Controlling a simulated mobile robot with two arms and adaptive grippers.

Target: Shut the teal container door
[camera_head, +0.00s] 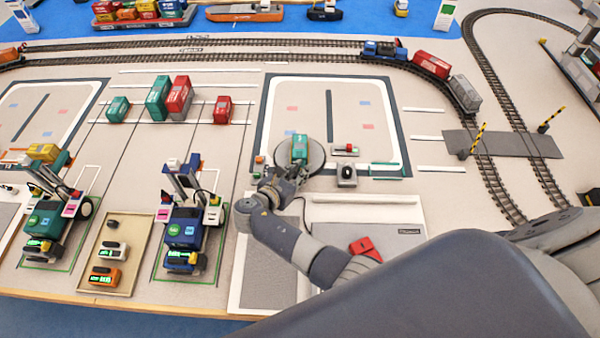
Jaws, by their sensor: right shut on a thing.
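The teal container (299,146) stands on a round grey turntable (316,157) inside a dark-bordered white rectangle. Its near end, where the door is, is mostly hidden by my right gripper (286,172). The right gripper is at that near end, shut on what appears to be the door. The fingertips are small and partly hidden, so the door's angle cannot be told. My left gripper is not in view.
A small dark-and-white device (347,174) and a red-and-grey piece (345,150) sit right of the turntable. A red object (365,248) lies close to my right forearm. Blue crane (186,215) stands left. Several containers, including a red one (179,96), stand behind, before the rail tracks.

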